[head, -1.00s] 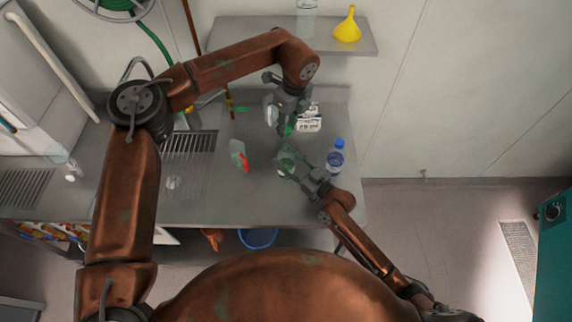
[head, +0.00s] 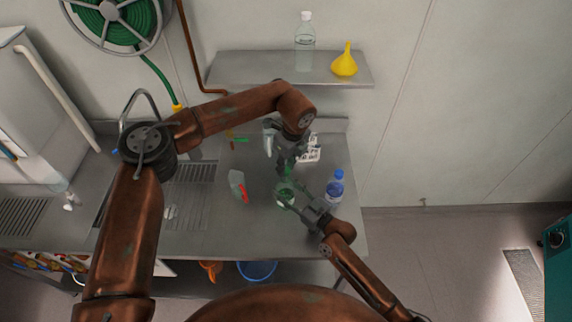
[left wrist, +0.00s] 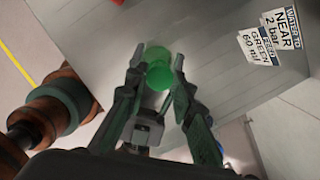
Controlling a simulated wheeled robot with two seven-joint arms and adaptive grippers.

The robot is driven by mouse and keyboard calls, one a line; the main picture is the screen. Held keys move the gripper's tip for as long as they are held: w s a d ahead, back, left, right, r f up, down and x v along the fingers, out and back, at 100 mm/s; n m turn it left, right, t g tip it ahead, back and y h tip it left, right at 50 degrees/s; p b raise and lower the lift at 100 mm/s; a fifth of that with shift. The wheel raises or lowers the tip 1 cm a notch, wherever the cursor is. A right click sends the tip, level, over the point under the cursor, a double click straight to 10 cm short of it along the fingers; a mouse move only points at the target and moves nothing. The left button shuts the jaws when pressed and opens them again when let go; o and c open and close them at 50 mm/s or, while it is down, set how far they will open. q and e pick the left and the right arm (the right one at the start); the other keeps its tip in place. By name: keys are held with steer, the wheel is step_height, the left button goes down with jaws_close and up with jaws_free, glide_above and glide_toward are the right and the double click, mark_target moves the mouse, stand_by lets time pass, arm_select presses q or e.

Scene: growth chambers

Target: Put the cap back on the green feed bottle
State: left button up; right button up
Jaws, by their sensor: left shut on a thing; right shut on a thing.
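The green feed bottle (head: 285,195) stands over the right part of the steel bench in the head view. My right gripper (head: 300,204) is shut on it from the lower right. My left gripper (head: 284,168) points down just above the bottle, shut on the small green cap. In the left wrist view the green cap (left wrist: 160,76) shows between the fingers of my left gripper (left wrist: 159,60). A second round green shape overlaps it there, probably the bottle. I cannot tell whether cap and bottle touch.
A blue-capped bottle (head: 335,187) stands right of my right gripper. A bottle with a red part (head: 238,185) is to the left. White label cards (head: 309,150) sit behind. A shelf (head: 270,70) holds a clear bottle (head: 305,42) and a yellow funnel (head: 345,62).

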mark_target(286, 172)
arm_select(q)
steer(key=shift+f, duration=0.25)
stand_by(0.3)
steer(key=shift+f, duration=0.8)
steer(key=shift+f, duration=0.55)
